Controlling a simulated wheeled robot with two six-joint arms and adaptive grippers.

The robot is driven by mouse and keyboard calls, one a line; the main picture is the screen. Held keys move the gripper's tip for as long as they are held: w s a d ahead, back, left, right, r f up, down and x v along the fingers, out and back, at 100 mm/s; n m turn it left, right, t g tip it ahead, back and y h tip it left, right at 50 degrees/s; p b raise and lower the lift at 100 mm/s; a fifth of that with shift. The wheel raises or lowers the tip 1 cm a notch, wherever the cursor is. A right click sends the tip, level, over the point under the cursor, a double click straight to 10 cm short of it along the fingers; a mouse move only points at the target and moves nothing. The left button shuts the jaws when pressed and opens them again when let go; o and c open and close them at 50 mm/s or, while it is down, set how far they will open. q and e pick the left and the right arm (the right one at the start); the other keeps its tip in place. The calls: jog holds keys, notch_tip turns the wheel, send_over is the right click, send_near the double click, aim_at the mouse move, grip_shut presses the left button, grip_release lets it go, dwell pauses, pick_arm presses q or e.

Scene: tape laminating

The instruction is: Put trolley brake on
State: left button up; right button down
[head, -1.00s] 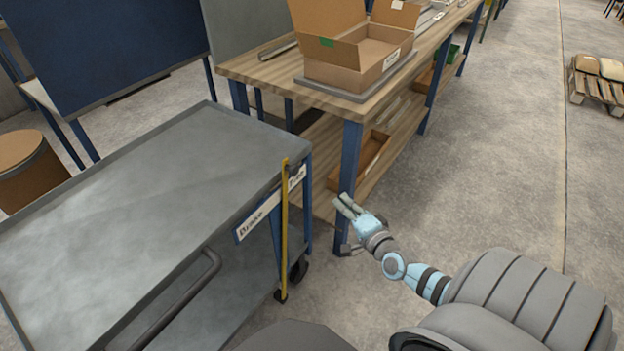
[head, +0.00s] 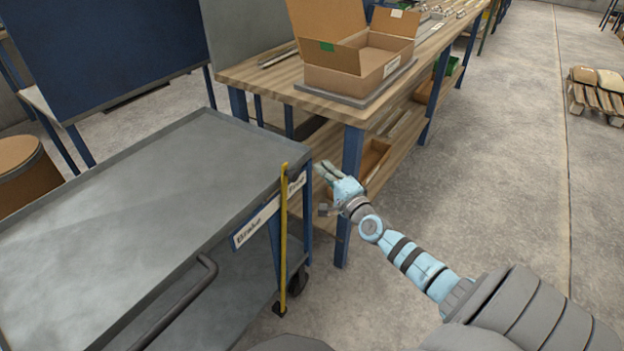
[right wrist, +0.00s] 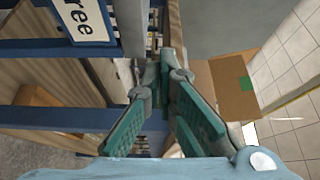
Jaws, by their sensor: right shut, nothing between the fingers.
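The grey trolley (head: 110,215) stands at the left of the head view. A yellow brake lever (head: 283,235) stands upright at its near right corner. Its top sits by the "Free" label (head: 298,183), to the right of the "Brake" label (head: 254,225). My right gripper (head: 322,170) is shut and empty, just right of the trolley corner and the lever's top, apart from the lever. In the right wrist view the "Free" label (right wrist: 85,20) shows at upper left, beside the fingers (right wrist: 165,70). My left gripper is not in view.
A wooden workbench (head: 245,78) with an open cardboard box (head: 345,77) stands right behind my right gripper. A blue bench leg (head: 349,200) is close to it. The trolley has a dark push handle (head: 185,300) and a black caster (head: 298,281).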

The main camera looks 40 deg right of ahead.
pick_arm(q)
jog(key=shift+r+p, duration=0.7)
jog(key=shift+p, duration=0.3)
pick_arm(e)
jog(key=a, duration=0.3)
jog(key=shift+w+a, duration=0.35)
jog(key=shift+w, duration=0.05)
jog(key=shift+f, duration=0.1)
jog(key=shift+a, duration=0.1)
